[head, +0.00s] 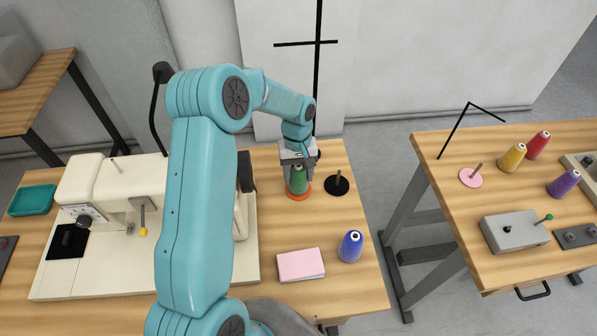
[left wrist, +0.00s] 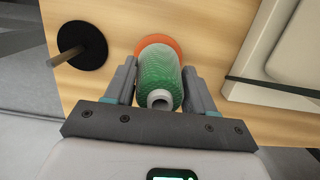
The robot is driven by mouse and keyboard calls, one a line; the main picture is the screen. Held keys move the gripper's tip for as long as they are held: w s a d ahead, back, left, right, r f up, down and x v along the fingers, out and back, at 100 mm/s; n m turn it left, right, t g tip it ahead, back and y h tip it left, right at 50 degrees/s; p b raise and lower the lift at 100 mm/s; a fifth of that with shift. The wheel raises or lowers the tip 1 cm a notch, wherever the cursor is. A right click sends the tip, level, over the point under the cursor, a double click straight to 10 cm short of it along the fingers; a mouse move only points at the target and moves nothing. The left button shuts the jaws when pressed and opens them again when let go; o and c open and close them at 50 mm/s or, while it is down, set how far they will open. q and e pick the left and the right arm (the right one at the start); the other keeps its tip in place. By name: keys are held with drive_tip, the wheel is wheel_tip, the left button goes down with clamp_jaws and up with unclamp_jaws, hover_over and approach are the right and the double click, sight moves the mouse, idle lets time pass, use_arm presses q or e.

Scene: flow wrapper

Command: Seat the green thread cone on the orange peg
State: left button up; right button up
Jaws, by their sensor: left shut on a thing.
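The green thread cone (head: 298,181) is between the fingers of my left gripper (head: 297,168), which is shut on it. In the left wrist view the green cone (left wrist: 159,82) sits between both fingers of the left gripper (left wrist: 160,90), its pale top end toward the camera. The orange peg's round base (head: 298,193) is directly below the cone; it also shows in the left wrist view (left wrist: 157,42) behind the cone. The peg's pin is hidden, and I cannot tell whether the cone touches the base. My right gripper is not in view.
A black peg (head: 338,183) stands just right of the orange base. A blue cone (head: 350,246) and a pink block (head: 300,265) are nearer the front. The cream sewing machine (head: 110,215) is at left. A second table (head: 455,225) at right holds more cones.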

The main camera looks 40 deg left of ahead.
use_arm(q)
drive_tip(key=o, duration=1.2)
drive_tip(key=shift+r, duration=0.1)
drive_tip(key=r, duration=0.5)
drive_tip(key=w+a+r, duration=0.1)
drive_tip(key=r, duration=0.4)
drive_tip(key=a+r, duration=0.1)
drive_tip(key=r, duration=0.5)
drive_tip(key=shift+w+b, duration=0.25)
drive_tip(key=shift+b, duration=0.1)
drive_tip(key=shift+r, duration=0.1)
